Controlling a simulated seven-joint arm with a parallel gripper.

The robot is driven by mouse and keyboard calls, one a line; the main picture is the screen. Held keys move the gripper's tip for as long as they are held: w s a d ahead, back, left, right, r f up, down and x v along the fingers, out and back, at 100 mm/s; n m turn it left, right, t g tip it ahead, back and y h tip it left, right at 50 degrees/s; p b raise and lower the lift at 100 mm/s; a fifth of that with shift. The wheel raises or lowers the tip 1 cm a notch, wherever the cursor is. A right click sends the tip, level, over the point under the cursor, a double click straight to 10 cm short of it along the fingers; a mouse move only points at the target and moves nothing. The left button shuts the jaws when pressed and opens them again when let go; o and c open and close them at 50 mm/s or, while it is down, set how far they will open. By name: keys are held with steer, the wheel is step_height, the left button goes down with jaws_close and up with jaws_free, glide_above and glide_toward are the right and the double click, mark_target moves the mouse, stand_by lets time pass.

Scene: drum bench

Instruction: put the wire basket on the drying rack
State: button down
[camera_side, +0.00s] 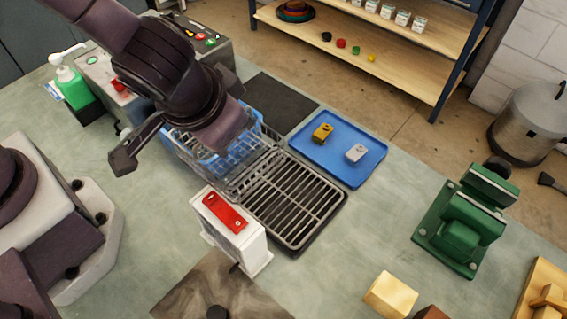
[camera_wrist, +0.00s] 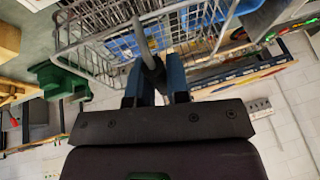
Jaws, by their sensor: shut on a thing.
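The wire basket (camera_side: 250,167) is a silver-grey mesh basket below my wrist in the side view. It also fills the top of the wrist view (camera_wrist: 90,38). My gripper (camera_wrist: 153,72) is shut on a grey bar of the basket, between two blue fingers. In the side view my arm hides the fingers and part of the basket. The drying rack (camera_side: 295,200), metal bars over a dark tray, lies just right of the basket. In the picture the basket overlaps the rack's left end; I cannot tell whether they touch.
A white box with a red top (camera_side: 225,213) stands close to the rack's near left side. A blue tray (camera_side: 350,135) with two small blocks lies behind the rack. A green vise (camera_side: 465,215) stands at the right. Bench between rack and vise is clear.

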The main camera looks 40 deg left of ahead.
steer(key=shift+w+d+f, duration=0.8)
steer(key=shift+w+f, duration=0.3)
steer(key=shift+f, duration=0.65)
steer(key=shift+w+d+f, duration=0.75)
steer(key=shift+w+f, duration=0.35)
steer(key=shift+f, duration=0.6)
steer(key=shift+w+d+f, duration=0.8)
steer(key=shift+w+f, duration=0.3)
steer(key=shift+f, duration=0.65)
